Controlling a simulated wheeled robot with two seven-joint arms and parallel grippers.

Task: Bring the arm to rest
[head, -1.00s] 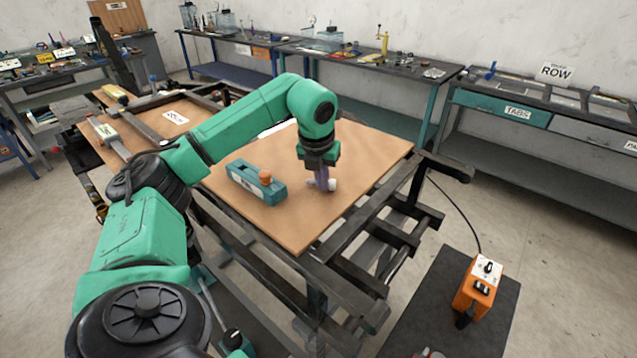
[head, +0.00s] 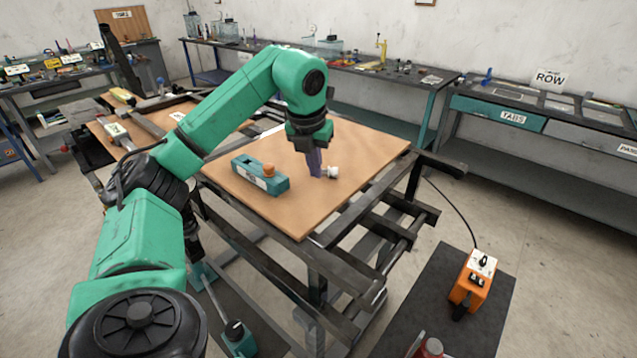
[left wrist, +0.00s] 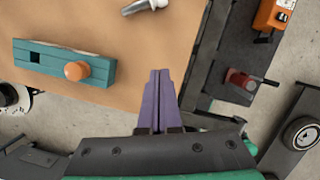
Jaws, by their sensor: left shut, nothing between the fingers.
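My left arm is green and reaches over the brown board from the left in the head view. Its left gripper (head: 315,165) has purple fingers and points down over the board (head: 330,215). In the left wrist view the two purple fingers (left wrist: 158,78) lie side by side, shut and empty. A small white and metal part (head: 332,172) shows just right of the fingertips in the head view. In the left wrist view this part (left wrist: 146,5) lies on the board beyond the fingertips, apart from them. My right gripper is in neither view.
A teal block with an orange knob (head: 260,175) sits on the board left of the gripper. Dark rails (head: 375,255) border the board's near right side. An orange control box (head: 473,280) stands on a dark mat at lower right. Workbenches line the walls.

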